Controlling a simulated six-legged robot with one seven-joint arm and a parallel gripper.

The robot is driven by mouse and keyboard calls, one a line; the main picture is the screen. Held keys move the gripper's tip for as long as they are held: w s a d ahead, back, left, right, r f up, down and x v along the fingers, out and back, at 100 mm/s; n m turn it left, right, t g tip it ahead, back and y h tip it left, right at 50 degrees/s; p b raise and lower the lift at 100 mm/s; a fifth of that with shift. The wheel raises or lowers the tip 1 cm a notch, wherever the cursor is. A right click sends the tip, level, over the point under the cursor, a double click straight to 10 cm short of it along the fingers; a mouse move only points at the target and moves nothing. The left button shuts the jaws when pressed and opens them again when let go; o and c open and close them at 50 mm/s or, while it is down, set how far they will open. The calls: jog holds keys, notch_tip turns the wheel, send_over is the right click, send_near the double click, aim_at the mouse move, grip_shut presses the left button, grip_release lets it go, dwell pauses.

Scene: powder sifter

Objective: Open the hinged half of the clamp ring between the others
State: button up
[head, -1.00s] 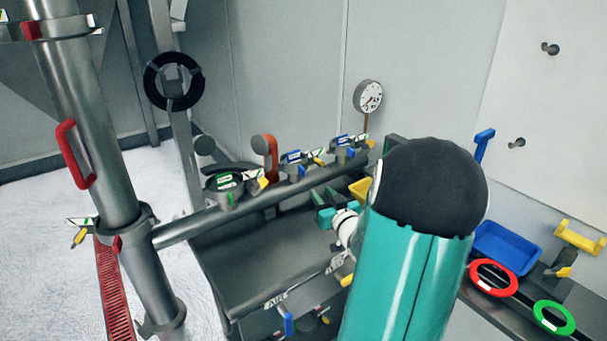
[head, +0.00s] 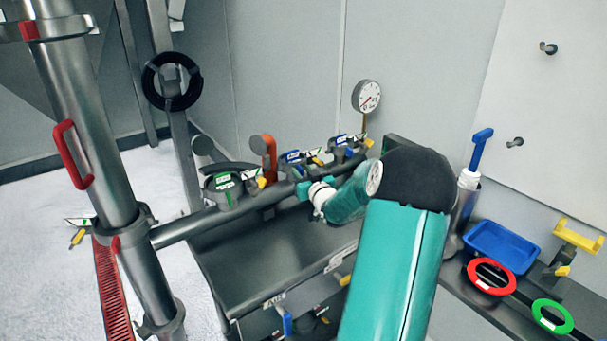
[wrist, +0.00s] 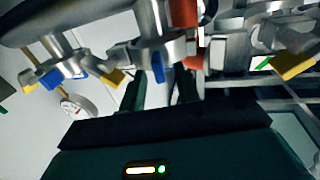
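Three metal clamp rings line the horizontal pipe. The middle clamp ring (head: 297,163) has a blue tag and a yellow lever; it also shows at the upper middle of the wrist view (wrist: 160,48), and looks closed. The near ring (head: 228,184) has a green tag, the far ring (head: 346,148) a blue one. My gripper (head: 304,190) is just in front of and below the middle ring. In the wrist view my two dark green fingers (wrist: 160,88) stand apart with nothing between them, below the middle ring. Contact cannot be told.
An orange-red handle (head: 265,152) stands beside the middle ring. A gauge (head: 367,95) rises behind the far ring. A thick upright pipe (head: 95,150) stands at left. A blue tray (head: 500,247) and red ring (head: 491,277) lie on the right shelf.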

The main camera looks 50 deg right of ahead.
grip_shut()
jog(key=shift+a, duration=0.1)
jog(key=w+a+m+g+h, duration=0.1)
jog(key=a+m+g+h, duration=0.5)
jog(key=m+g+h, duration=0.1)
jog(key=shift+m+g+h, duration=0.4)
jog(key=shift+g+h, duration=0.4)
jog(key=shift+w, duration=0.1)
dwell(0.3)
grip_release()
